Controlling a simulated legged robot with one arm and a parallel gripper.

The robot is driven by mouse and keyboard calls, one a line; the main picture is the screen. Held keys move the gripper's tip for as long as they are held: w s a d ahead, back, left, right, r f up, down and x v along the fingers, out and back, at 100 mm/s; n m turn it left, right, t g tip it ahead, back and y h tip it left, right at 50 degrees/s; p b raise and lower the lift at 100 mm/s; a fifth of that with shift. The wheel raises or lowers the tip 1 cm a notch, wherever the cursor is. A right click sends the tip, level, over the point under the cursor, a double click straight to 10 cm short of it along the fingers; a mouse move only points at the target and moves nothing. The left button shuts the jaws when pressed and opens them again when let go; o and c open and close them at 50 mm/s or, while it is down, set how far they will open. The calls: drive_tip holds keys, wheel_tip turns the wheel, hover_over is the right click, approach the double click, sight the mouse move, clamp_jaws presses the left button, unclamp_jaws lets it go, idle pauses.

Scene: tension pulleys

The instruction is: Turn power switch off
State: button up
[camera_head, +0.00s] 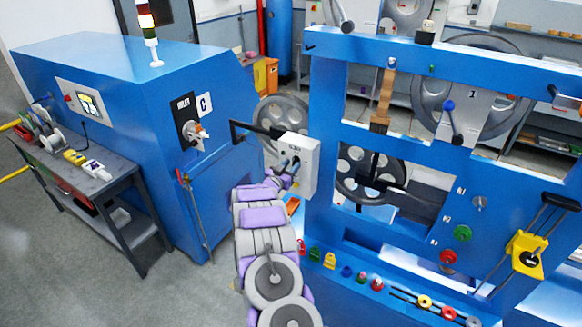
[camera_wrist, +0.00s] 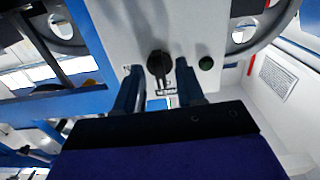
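A white control box (camera_head: 299,152) is mounted beside the left post of the blue pulley frame. In the wrist view its pale face (camera_wrist: 205,30) carries a black rotary switch (camera_wrist: 158,65) with a small label below, and a dark green button (camera_wrist: 206,63) to the right. My gripper (camera_head: 289,164) is at the box face. In the wrist view, my gripper's (camera_wrist: 158,69) two blue fingers are apart, one on each side of the black switch. I cannot tell whether either finger touches the switch. The switch is hidden by my gripper in the head view.
A blue cabinet (camera_head: 100,85) with another rotary handle (camera_head: 196,134) stands left. A grey cart (camera_head: 105,180) is beside it. The blue pulley frame (camera_head: 328,120) with wheels and coloured knobs fills the right. Grey floor (camera_head: 185,285) is open at lower left.

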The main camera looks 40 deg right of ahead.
drive_tip(key=b+v, duration=0.2)
drive_tip(key=v, duration=1.4)
drive_tip(key=shift+a, duration=0.35)
drive_tip(key=shift+s+f, duration=0.1)
